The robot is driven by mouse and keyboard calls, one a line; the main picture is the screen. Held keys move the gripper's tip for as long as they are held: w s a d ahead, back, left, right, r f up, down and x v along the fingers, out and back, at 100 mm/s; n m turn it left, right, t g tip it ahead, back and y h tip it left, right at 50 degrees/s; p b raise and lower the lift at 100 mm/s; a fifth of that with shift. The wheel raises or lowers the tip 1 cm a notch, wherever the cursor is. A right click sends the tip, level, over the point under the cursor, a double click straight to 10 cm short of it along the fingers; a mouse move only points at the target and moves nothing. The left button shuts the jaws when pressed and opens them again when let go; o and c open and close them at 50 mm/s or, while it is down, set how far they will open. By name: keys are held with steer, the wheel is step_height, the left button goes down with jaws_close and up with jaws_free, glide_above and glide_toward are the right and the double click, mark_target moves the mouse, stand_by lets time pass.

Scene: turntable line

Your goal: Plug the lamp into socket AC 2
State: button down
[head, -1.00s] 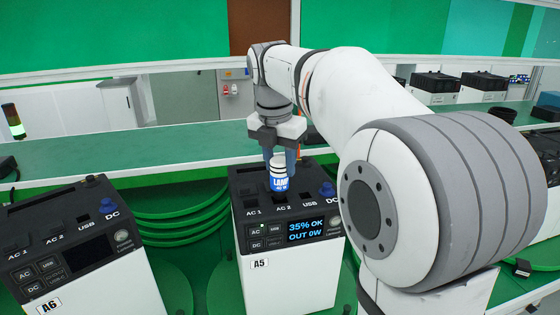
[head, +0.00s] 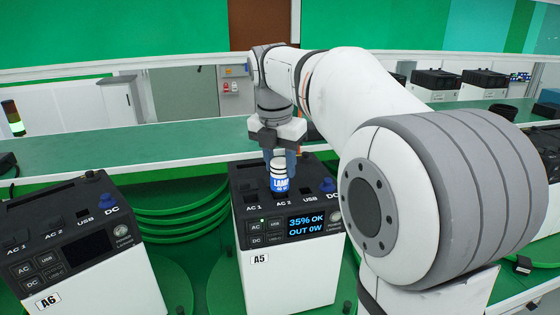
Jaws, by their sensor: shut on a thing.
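My gripper (head: 278,157) points down over the power station A5 (head: 287,266), shut on the lamp plug (head: 279,180), a white and blue piece marked LAMP. The screen (head: 306,225) of A5 reads "35% OK, OUT 0W".
A second power station, A6 (head: 95,290), stands to the left with a gap between. A blue DC knob (head: 328,185) sits close to the right of the plug. A green shelf (head: 130,150) runs behind. My arm hides much of the right side.

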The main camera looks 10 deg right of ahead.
steer(key=shift+f, duration=0.55)
steer(key=c, duration=0.8)
jaws_free()
steer(key=shift+c, duration=0.2)
